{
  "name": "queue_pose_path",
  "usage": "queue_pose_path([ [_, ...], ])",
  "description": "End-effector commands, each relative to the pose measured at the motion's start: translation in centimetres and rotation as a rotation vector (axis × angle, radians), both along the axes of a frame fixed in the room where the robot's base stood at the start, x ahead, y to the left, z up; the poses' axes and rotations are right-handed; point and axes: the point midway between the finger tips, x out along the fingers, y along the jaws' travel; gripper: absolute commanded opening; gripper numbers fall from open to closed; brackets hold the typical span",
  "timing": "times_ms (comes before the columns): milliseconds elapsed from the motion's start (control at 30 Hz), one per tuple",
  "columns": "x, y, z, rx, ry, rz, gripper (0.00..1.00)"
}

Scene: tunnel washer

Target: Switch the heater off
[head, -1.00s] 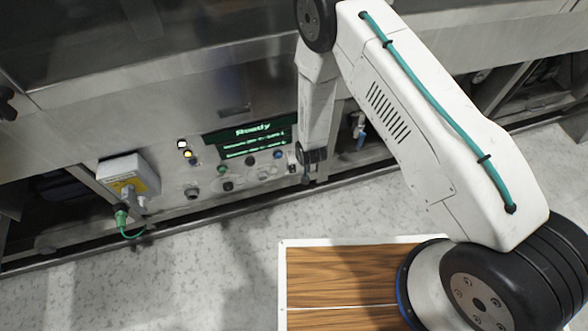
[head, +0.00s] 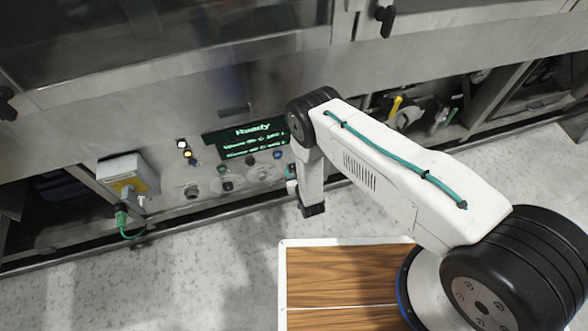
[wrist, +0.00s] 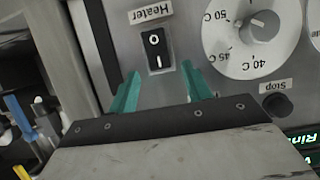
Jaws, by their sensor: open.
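The heater switch (wrist: 158,52) is a small black rocker with white O and I marks, below an upside-down "Heater" label (wrist: 150,11) in the wrist view. I cannot tell which side is pressed in. My gripper (wrist: 160,82) is open and empty, its two teal fingers pointing at the panel. The switch shows between and just beyond the fingertips, with no visible contact. In the head view my gripper (head: 291,172) is small and partly hidden by my wrist, close to the right end of the control panel. The switch cannot be made out there.
A temperature dial (wrist: 257,27) and a dark Stop button (wrist: 275,105) lie right of the switch in the wrist view. The green display (head: 245,141) reads "Ready". A grey box (head: 127,175) with a green plug sticks out at left. Open floor lies before the washer.

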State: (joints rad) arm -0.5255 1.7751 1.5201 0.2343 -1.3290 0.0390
Motion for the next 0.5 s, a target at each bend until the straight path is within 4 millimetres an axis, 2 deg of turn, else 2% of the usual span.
queue_pose_path([
  [200, 1.6, 0.5, -0.8, -0.001, 0.001, 0.001, 0.49],
  [467, 1.8, 0.5, -0.8, -0.001, 0.002, 0.001, 0.49],
  [500, 1.8, 0.5, -0.8, -0.001, 0.002, 0.001, 0.41],
])
